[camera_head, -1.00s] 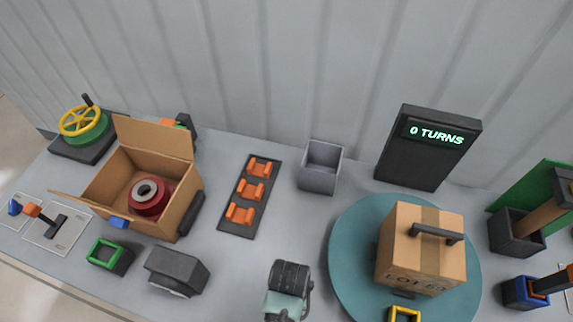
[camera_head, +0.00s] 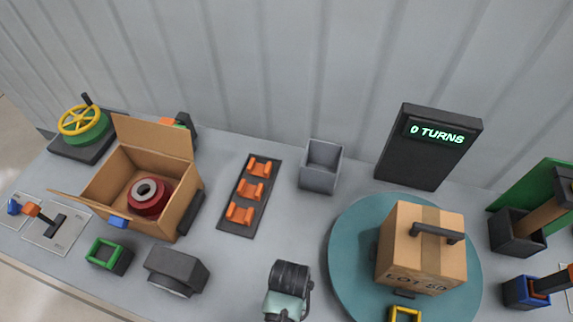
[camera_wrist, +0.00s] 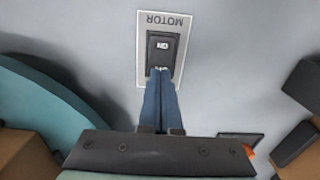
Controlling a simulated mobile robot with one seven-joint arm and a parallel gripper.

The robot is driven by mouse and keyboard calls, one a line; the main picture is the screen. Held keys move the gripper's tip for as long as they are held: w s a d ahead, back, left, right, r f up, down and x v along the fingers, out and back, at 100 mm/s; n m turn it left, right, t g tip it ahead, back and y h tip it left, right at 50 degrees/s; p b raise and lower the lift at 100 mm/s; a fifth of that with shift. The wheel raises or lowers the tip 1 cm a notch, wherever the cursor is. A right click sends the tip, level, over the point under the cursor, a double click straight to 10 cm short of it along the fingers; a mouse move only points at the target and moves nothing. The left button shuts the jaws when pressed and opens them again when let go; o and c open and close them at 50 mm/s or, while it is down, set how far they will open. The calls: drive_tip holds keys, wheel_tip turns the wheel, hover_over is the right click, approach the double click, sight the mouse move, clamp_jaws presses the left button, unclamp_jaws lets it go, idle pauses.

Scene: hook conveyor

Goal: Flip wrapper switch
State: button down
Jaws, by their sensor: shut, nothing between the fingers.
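A black rocker switch (camera_wrist: 163,52) on a pale plate (camera_wrist: 178,30) labelled MOTOR shows in the wrist view, its lettering upside down. One half reads ON; the marking on the half nearer me is partly covered. My gripper (camera_wrist: 161,73) has its blue fingers together, with the tips over that nearer end; I cannot tell whether they touch it. In the head view, a teal turntable (camera_head: 345,255) carries a closed cardboard box (camera_head: 408,246) with a black handle. The black display (camera_head: 426,148) behind it reads 0 TURNS. I cannot make out the switch in the head view.
An open cardboard box (camera_head: 184,208) holding a red roll (camera_head: 150,203) stands at left, near a yellow handwheel (camera_head: 80,120). An orange-clip rack (camera_head: 246,205) and grey bin (camera_head: 321,168) stand mid-bench. A blue holder (camera_head: 522,292) is at right. In the wrist view, the turntable edge (camera_wrist: 45,95) lies left.

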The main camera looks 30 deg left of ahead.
drive_tip(key=shift+f+b, duration=0.45)
drive_tip(key=shift+f, duration=0.3)
drive_tip(key=shift+r, duration=0.15)
wheel_tip(320, 180, up, 7)
drive_tip(key=p, duration=0.7)
drive_tip(key=shift+p, duration=0.35)
idle(0.3)
